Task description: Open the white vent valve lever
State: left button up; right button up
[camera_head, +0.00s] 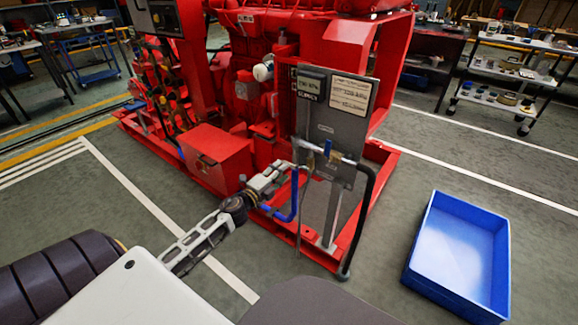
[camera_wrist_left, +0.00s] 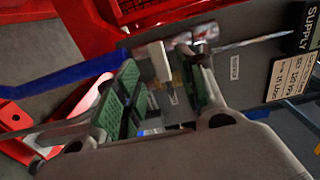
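My left gripper (camera_head: 280,172) reaches in from the left to the pipework on the grey panel (camera_head: 345,125) of the red pumpset. In the left wrist view its two green-padded fingers (camera_wrist_left: 160,90) stand apart. A small white piece, apparently the vent valve lever (camera_wrist_left: 159,61), shows between and just beyond the fingertips, with a brass fitting behind it. I cannot tell whether either finger touches it. In the head view the lever is too small and hidden by the gripper to make out. My right gripper is not in view.
A blue curved hose (camera_head: 292,200) hangs close to the gripper, and a black hose (camera_head: 364,215) runs down the panel's right side. The red toolbox-like case (camera_head: 216,158) sits to the left. A blue bin (camera_head: 458,250) stands on the floor at right.

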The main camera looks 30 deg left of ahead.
pick_arm(q)
jog(key=shift+w+d+b, duration=0.2)
jog(key=shift+w+b, duration=0.25)
jog(key=shift+w, duration=2.5)
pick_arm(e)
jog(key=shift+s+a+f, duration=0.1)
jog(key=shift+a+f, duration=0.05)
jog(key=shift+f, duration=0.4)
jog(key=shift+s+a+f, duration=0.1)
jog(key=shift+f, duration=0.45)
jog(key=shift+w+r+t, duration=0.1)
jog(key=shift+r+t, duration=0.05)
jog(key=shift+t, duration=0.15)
pick_arm(q)
grip_shut()
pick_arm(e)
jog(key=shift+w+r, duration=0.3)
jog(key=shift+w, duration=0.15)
